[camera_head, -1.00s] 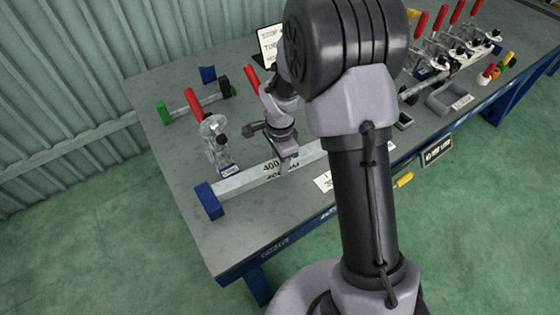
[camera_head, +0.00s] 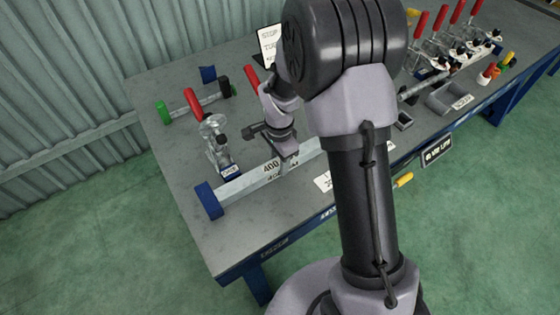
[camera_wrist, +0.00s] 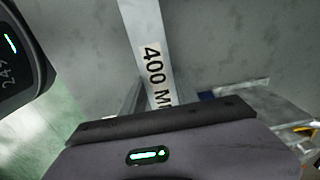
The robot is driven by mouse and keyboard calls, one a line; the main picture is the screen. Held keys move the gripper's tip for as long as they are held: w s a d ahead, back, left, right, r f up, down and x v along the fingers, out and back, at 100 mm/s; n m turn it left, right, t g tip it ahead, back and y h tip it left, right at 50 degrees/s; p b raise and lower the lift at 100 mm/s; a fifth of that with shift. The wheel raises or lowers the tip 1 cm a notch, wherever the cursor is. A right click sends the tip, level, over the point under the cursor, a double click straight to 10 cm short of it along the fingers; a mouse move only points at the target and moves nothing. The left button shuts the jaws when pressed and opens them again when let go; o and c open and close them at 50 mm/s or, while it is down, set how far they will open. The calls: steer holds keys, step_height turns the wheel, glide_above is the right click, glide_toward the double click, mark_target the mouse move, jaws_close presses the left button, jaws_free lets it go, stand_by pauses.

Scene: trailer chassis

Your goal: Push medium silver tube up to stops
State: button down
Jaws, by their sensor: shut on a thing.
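The silver tube (camera_head: 243,184), a long square bar marked "400 MM", lies on the grey table top. Its left end is at a blue stop block (camera_head: 208,201); I cannot tell whether they touch. My gripper (camera_head: 283,168) is shut on the tube, just right of its label. In the wrist view the tube (camera_wrist: 143,25) runs up from between the fingers, with its label near the gripper. My arm hides the tube's right end and anything beside it.
A toggle clamp with a red handle (camera_head: 193,102) stands behind the tube's left part. A shorter round bar (camera_head: 200,104) sits between green and black blocks behind it. A sign (camera_head: 271,45) stands at the back. More red-handled clamps (camera_head: 440,20) are at the right.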

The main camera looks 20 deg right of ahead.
mark_target(276, 159)
steer(key=shift+w+a, duration=0.35)
steer(key=shift+w, duration=0.4)
steer(key=c, duration=0.8)
jaws_free()
steer(key=shift+a, duration=0.1)
steer(key=shift+c, duration=0.2)
step_height(276, 159, up, 18)
steer(key=p, duration=0.7)
steer(key=s+r+n+t+y+b, duration=0.1)
steer(key=s+r+n+t, duration=0.25)
steer(key=s+r, duration=0.7)
steer(key=s+a+r+n+t+y, duration=0.1)
steer(key=s+n, duration=0.5)
steer(key=s, duration=0.6)
steer(key=shift+s+a+r+t+b, duration=0.2)
steer(key=shift+a+r+t+b, duration=0.1)
steer(key=shift+a+r+t, duration=0.45)
